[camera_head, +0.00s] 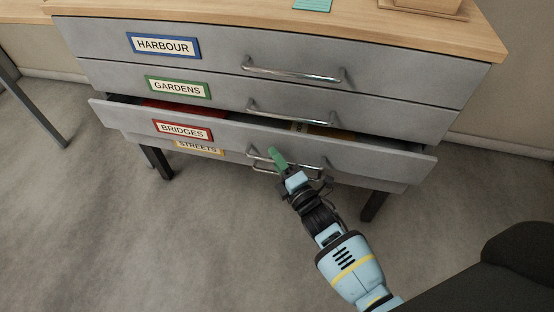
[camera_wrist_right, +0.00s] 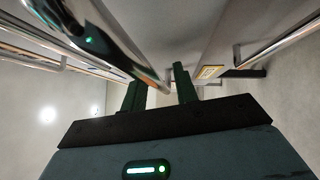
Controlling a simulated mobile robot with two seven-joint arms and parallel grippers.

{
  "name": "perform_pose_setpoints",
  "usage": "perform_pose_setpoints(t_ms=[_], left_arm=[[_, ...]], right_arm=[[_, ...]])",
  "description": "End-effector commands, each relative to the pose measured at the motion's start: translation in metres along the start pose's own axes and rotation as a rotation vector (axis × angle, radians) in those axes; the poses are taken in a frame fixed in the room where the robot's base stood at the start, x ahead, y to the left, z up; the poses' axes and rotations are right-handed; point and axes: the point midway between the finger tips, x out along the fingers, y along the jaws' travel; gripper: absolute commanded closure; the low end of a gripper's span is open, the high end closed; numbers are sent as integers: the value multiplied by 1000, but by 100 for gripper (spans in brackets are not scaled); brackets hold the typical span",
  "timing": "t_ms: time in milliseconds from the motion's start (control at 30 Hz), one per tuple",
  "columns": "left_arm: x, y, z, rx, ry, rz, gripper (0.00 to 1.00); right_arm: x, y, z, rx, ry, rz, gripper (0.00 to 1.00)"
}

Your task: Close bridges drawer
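The bridges drawer (camera_head: 228,133) is grey with a red-framed BRIDGES label. It is pulled part way out of the cabinet, below the gardens drawer. Its metal handle (camera_head: 310,165) is partly hidden by my right gripper (camera_head: 278,158), which is at the handle's left part. In the right wrist view, the two green fingers of the right gripper (camera_wrist_right: 160,92) stand apart, with a shiny bar (camera_wrist_right: 130,50) running down close to them. I cannot tell whether the bar touches the fingers. My left gripper is in neither view.
The harbour drawer (camera_head: 220,47) and gardens drawer (camera_head: 228,92) above look shut. The streets drawer, with a yellow label (camera_head: 199,148), is mostly hidden below. A red item (camera_head: 172,106) lies inside the open drawer. Grey floor (camera_head: 150,240) is clear in front.

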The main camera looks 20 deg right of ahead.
Motion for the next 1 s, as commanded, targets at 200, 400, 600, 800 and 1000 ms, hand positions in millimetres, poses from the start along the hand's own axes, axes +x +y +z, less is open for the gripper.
perform_pose_setpoints(t_ms=[200, 400, 600, 800, 1000], left_arm=[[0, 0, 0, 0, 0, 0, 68], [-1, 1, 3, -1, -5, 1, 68], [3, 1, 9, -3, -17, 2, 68], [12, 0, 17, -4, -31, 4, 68], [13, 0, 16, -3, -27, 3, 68]], right_arm=[[0, 0, 0, 0, 0, 0, 100], [0, 0, 0, 0, 0, 0, 100], [9, -4, 9, -4, 1, 1, 100], [29, -10, 29, -3, 0, -1, 100], [32, -9, 33, -1, -2, -2, 100]])
